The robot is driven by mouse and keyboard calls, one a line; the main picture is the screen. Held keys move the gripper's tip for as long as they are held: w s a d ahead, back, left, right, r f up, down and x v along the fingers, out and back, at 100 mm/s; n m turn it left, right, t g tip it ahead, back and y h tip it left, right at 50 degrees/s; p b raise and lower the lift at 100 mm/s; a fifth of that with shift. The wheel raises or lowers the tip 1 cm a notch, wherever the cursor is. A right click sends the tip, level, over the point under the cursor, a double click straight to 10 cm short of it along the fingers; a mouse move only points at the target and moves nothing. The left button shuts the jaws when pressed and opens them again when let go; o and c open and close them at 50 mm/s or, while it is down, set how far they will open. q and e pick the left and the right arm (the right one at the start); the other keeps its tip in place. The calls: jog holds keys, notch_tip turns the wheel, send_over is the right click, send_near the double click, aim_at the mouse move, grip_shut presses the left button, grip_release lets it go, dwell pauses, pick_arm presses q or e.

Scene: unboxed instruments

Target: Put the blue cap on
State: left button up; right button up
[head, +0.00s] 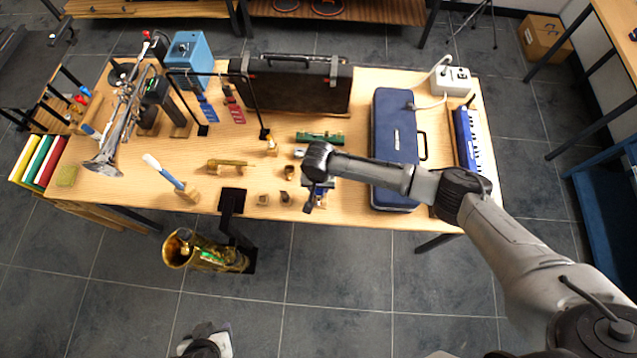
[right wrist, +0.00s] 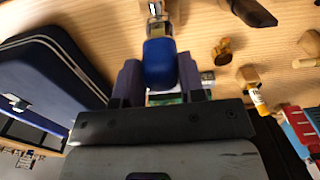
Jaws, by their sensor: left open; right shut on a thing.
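In the right wrist view, a rounded blue cap (right wrist: 160,64) sits between the two fingers of my right gripper (right wrist: 160,84), which is shut on it. A silver cylindrical part (right wrist: 155,12) lines up with the cap's far end; I cannot tell whether they are joined or only overlap in the picture. In the head view, my right gripper (head: 318,190) is low over the table's front middle, left of the blue case, with its fingers mostly hidden by the wrist. My left gripper (head: 207,343) is open and empty at the bottom, in front of the table.
A blue case (head: 395,140) lies right of my right gripper. Small wooden stands and brass parts (head: 287,198) stand to its left. A saxophone (head: 205,252) stands before the table.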

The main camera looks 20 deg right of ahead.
jog(key=shift+f, duration=0.6)
jog(key=shift+f+b, duration=0.4)
jog(key=shift+f, duration=0.3)
dwell(0.4)
jog(key=shift+f, duration=0.35)
dwell(0.5)
jog(key=o, duration=1)
jog(key=shift+c, duration=0.2)
